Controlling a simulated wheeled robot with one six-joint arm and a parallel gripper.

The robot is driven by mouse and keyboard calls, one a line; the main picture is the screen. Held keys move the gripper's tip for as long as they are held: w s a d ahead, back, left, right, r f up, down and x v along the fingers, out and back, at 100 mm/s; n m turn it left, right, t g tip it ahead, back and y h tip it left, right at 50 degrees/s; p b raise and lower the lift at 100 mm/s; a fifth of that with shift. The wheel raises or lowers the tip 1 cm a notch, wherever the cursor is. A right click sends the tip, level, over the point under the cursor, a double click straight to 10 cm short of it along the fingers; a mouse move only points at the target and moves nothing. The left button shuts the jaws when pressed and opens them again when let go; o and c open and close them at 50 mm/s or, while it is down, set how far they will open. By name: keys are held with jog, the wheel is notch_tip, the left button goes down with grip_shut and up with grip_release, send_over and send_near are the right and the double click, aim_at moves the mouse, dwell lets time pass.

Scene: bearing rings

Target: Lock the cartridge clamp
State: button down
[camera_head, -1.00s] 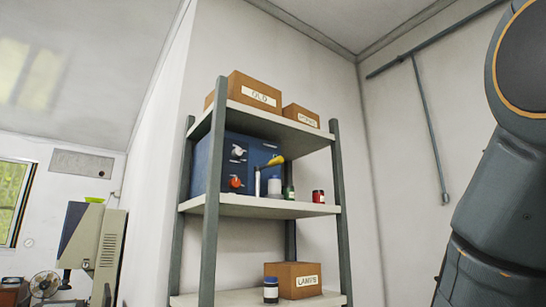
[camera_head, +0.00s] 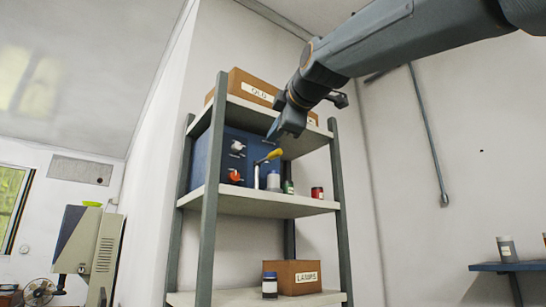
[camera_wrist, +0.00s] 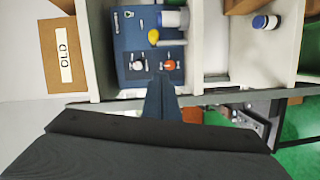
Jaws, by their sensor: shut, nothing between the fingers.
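A blue box (camera_head: 207,158) stands on the middle shelf. Its front carries a white knob (camera_head: 237,146), an orange-red knob (camera_head: 235,176) and a yellow-handled lever (camera_head: 270,157), whose handle slopes up to the right. No readable label shows which part is the cartridge clamp. In the wrist view the box (camera_wrist: 128,45), yellow handle (camera_wrist: 153,37), white knob (camera_wrist: 138,65) and orange-red knob (camera_wrist: 169,62) appear turned sideways. My gripper (camera_head: 272,134) is shut and empty, in front of the shelf just above the yellow handle. Its fingertips (camera_wrist: 161,77) hide part of the box front.
A white-grey jar (camera_head: 273,181), a green one (camera_head: 288,187) and a red one (camera_head: 317,192) stand right of the lever. Grey shelf posts (camera_head: 209,200) flank the opening. A box labelled OLD (camera_head: 238,85) sits above, a LAMPS box (camera_head: 298,276) and a jar (camera_head: 269,286) below.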

jog(key=shift+s+a+r+n+y, duration=0.15)
jog(key=shift+s+r, duration=0.1)
jog(key=shift+r, duration=0.25)
jog(key=shift+s+d+r+n+y, duration=0.15)
jog(key=shift+s+r, duration=0.1)
jog(key=shift+r, duration=0.2)
jog(key=shift+a, duration=0.1)
jog(key=p, duration=0.5)
send_near(267, 159)
jog(key=shift+w+a+r, duration=0.25)
jog(key=shift+w+a, duration=0.6)
jog(key=shift+a, duration=0.15)
jog(key=shift+w+d+f+b, duration=0.1)
jog(key=shift+d+b, duration=0.1)
jog(key=shift+b, duration=0.55)
